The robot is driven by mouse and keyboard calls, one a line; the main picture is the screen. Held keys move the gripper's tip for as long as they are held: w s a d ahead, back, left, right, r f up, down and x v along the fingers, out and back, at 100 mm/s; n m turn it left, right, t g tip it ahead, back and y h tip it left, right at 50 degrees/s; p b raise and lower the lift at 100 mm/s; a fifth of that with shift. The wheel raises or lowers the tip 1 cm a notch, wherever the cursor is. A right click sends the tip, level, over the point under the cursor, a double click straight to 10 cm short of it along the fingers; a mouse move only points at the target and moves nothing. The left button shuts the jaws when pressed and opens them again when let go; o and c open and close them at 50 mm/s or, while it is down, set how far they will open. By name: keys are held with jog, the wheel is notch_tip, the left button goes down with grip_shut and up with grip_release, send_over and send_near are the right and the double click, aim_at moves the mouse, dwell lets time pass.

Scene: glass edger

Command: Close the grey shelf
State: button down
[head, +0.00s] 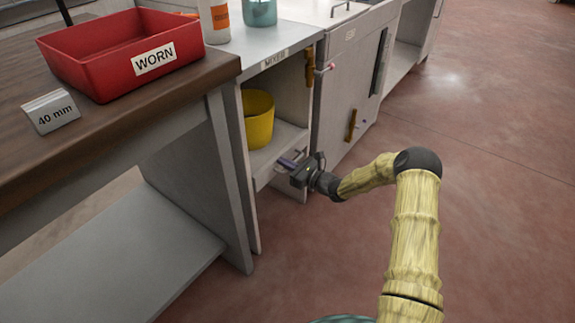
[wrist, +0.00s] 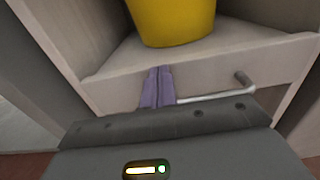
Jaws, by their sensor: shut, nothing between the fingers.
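The pale grey shelf (head: 291,137) sits in an open cabinet bay under the counter. Its front panel and a metal bar handle (wrist: 222,94) show in the wrist view. A yellow bucket (head: 258,118) stands on the shelf; its lower part shows in the wrist view (wrist: 172,20). My gripper (head: 287,161) is at the shelf's front, with its purple fingers (wrist: 157,86) shut together and empty. The fingertips are at or very close to the front panel, beside the handle's left end; contact cannot be told. How far the shelf stands out is hard to tell.
A wooden-topped bench (head: 135,115) with a red WORN bin (head: 85,65) and a 40 mm sign (head: 51,111) is at left. A grey cabinet door (head: 345,85) stands right of the bay. The red floor (head: 490,130) is open at right.

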jog(key=shift+w+a+r, duration=0.2)
jog(key=shift+a+r, duration=0.1)
jog(key=shift+a, duration=0.05)
jog(key=shift+s+d+f+p, duration=0.1)
jog(key=shift+s+d+p, duration=0.3)
jog(key=shift+d+p, duration=0.25)
jog(key=p+v, duration=0.4)
jog(key=v, duration=0.9)
jog(key=shift+s+f, duration=0.15)
jog(key=shift+f, duration=0.1)
